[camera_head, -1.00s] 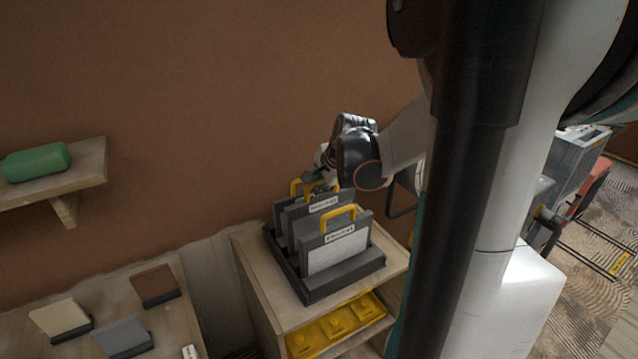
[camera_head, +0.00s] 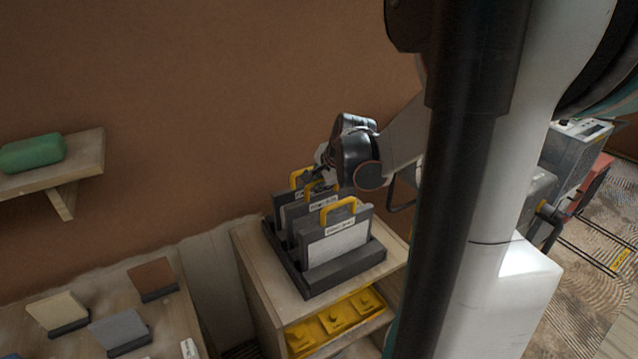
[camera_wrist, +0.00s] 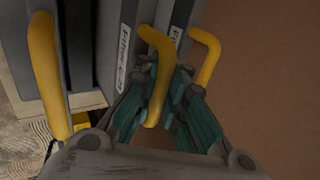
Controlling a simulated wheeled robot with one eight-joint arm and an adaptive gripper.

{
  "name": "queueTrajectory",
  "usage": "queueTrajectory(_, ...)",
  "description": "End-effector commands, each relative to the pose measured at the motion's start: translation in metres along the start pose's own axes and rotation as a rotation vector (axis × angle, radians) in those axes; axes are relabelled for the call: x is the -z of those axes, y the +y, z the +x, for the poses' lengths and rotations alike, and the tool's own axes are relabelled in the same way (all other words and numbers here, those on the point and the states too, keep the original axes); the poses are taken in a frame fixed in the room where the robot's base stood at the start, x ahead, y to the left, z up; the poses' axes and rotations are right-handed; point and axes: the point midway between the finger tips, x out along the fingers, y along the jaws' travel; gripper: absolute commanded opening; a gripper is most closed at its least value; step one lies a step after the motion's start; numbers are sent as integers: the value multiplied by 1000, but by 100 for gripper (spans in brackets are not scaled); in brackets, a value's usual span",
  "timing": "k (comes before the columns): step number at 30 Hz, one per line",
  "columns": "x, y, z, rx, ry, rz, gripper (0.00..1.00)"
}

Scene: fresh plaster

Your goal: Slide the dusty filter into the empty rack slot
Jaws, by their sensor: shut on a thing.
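A dark rack (camera_head: 345,274) on top of a wooden cabinet holds three upright grey filters with yellow handles. My gripper (camera_head: 317,183) is shut on the yellow handle of the middle filter (camera_head: 296,216), which stands between the back filter (camera_head: 283,203) and the front filter (camera_head: 337,250). In the wrist view my gripper (camera_wrist: 163,82) has its fingers on either side of the middle filter's handle (camera_wrist: 157,85). The held filter's lower edge is hidden, so I cannot tell how deep it sits. Dust on it cannot be made out.
The cabinet (camera_head: 262,287) has a yellow tray (camera_head: 335,325) on its lower shelf. A brown wall stands close behind the rack. At left are a wall shelf (camera_head: 85,157) with a green roll (camera_head: 32,153) and a table with several sample blocks (camera_head: 120,332).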

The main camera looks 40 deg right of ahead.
Motion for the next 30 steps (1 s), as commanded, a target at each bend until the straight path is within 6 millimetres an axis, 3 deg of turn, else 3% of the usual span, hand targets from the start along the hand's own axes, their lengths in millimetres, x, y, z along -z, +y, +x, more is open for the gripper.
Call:
queueTrajectory(21,-1,9,12,0,0,0,0)
queueTrajectory(22,-1,8,11,0,0,0,13)
queueTrajectory(25,-1,8,11,0,0,0,35)
queueTrajectory(30,-1,8,11,0,0,0,35)
